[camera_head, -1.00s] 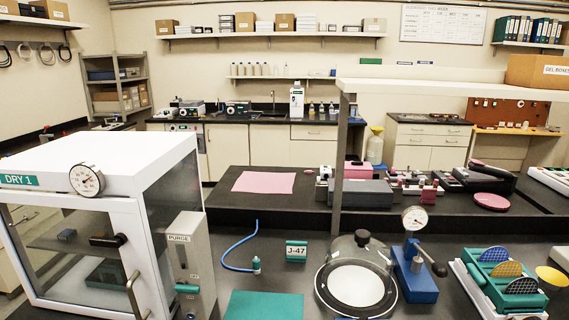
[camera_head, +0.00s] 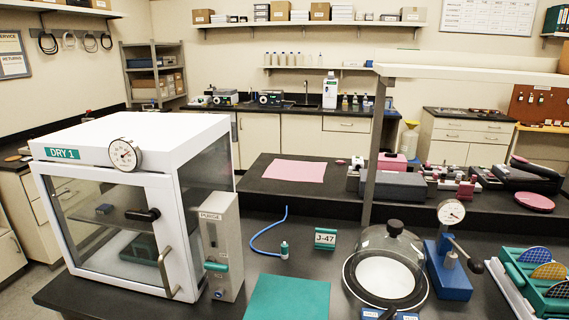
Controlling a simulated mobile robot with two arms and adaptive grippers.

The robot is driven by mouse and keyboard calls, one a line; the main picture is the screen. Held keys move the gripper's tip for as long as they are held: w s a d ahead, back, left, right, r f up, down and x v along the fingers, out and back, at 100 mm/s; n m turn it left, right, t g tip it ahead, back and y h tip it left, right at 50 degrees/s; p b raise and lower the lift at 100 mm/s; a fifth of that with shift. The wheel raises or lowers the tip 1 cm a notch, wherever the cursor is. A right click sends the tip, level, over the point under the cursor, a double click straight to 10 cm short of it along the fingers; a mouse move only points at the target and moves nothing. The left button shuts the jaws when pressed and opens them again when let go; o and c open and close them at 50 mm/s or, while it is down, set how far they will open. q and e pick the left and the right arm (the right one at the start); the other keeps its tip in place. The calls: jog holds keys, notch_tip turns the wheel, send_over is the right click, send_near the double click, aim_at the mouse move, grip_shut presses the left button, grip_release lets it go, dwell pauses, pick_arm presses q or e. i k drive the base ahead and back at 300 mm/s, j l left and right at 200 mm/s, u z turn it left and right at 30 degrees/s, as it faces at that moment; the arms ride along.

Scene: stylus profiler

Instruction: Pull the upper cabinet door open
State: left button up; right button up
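A white dry cabinet (camera_head: 135,135) labelled DRY 1 stands at the left on the dark bench. Its front door (camera_head: 50,225) has a white frame and a clear window, and looks shut. A curved metal handle (camera_head: 166,272) is at the door's lower right. A black latch-like piece (camera_head: 142,214) shows at mid-height near the door's right side. Through the window I see a shelf (camera_head: 95,222) with a small dark item, and a dark green box (camera_head: 143,248) lower down. No second cabinet door above this one is in view. Neither gripper is in view.
A round gauge (camera_head: 124,154) sits at the cabinet's top front edge. A grey PURGE unit (camera_head: 221,235) stands close at its right. A green mat (camera_head: 288,298), blue tube (camera_head: 265,240) and glass dome (camera_head: 390,260) lie farther right. Floor (camera_head: 35,290) shows left of the cabinet.

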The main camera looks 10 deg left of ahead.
aim_at(172, 262)
jog(key=u, duration=1.35)
